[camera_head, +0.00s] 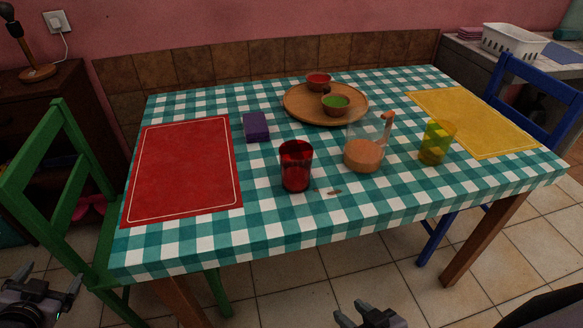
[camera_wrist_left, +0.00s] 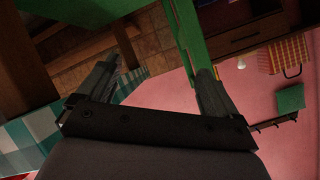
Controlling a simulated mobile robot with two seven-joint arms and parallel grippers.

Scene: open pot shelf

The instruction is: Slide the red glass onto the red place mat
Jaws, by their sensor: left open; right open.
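The red glass (camera_head: 296,166) stands upright on the checked tablecloth near the front middle of the table, in the head view. The red place mat (camera_head: 184,168) lies flat at the table's left end, to the left of the glass and apart from it. My left gripper (camera_head: 58,284) is low at the left edge of the head view, off the table beside the green chair. In the left wrist view its fingers (camera_wrist_left: 160,85) are apart with nothing between them. My right gripper (camera_head: 368,312) is at the bottom of the head view, in front of the table, open and empty.
A purple block (camera_head: 256,127) lies right of the mat. A jug (camera_head: 364,154) and a yellow glass (camera_head: 436,142) stand right of the red glass. A wooden tray (camera_head: 299,109) with bowls is behind. A green chair (camera_head: 68,190) stands left. Cloth between glass and mat is clear.

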